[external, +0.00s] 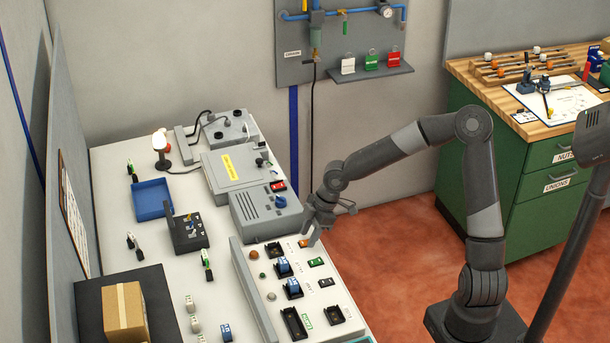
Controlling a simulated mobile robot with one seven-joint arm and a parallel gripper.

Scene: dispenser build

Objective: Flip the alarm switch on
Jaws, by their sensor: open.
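A pale panel on the bench (318,302) carries small rocker switches. An orange switch (304,243) sits at its far right, with a green switch (316,262) and a black switch (326,282) closer to the camera. The labels are too small to read, so I cannot tell which is the alarm switch or how each is set. My gripper (314,238) is open and empty, pointing down right beside the orange switch. I cannot tell whether it touches the switch.
Blue-topped parts (284,266) and black sockets stand on the panel left of the switches. A grey box (266,213) with a blue knob and a red switch (278,186) stands just behind.

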